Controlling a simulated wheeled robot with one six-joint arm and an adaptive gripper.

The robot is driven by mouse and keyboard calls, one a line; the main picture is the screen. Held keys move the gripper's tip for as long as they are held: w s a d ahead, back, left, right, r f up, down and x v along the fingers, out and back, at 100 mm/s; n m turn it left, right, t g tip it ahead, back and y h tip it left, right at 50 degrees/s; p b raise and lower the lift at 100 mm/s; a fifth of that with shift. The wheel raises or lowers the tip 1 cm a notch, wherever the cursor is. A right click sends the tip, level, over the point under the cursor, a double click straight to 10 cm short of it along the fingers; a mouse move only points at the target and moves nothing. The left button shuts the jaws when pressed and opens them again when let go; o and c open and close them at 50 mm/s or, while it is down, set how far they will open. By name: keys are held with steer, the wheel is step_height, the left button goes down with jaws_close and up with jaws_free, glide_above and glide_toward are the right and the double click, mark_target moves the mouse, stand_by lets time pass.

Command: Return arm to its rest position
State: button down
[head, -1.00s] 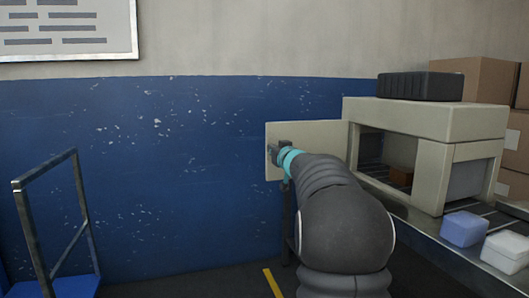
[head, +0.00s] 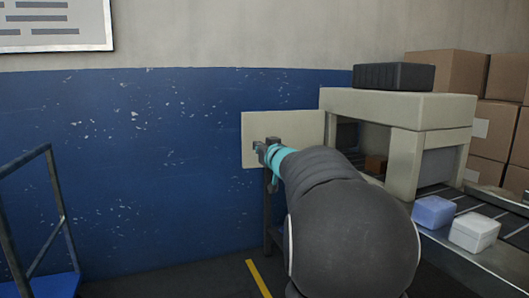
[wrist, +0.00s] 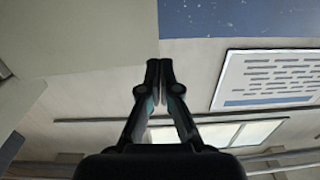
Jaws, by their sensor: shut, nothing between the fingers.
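My gripper (wrist: 160,62) is shut and empty in the wrist view, its two dark fingertips together. Behind it in that view are a pale flat surface, the wall and a framed notice. In the head view my arm reaches forward from the bottom right, and my gripper (head: 264,147) shows small beyond a teal band. It appears in front of a beige panel (head: 290,124) at the left end of the wrapping machine (head: 398,110). I cannot tell the gap between them.
A blue package (head: 434,211) and a white package (head: 474,232) lie on the conveyor at right. A brown item (head: 375,165) sits inside the machine. Cardboard boxes (head: 446,72) are stacked behind. A blue cart (head: 45,284) with a rail stands at left. Floor between is clear.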

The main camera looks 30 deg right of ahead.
steer(key=s, duration=0.2)
steer(key=s+a, duration=0.1)
steer(key=s, duration=0.1)
steer(key=shift+s+a, duration=0.15)
steer(key=shift+s, duration=0.1)
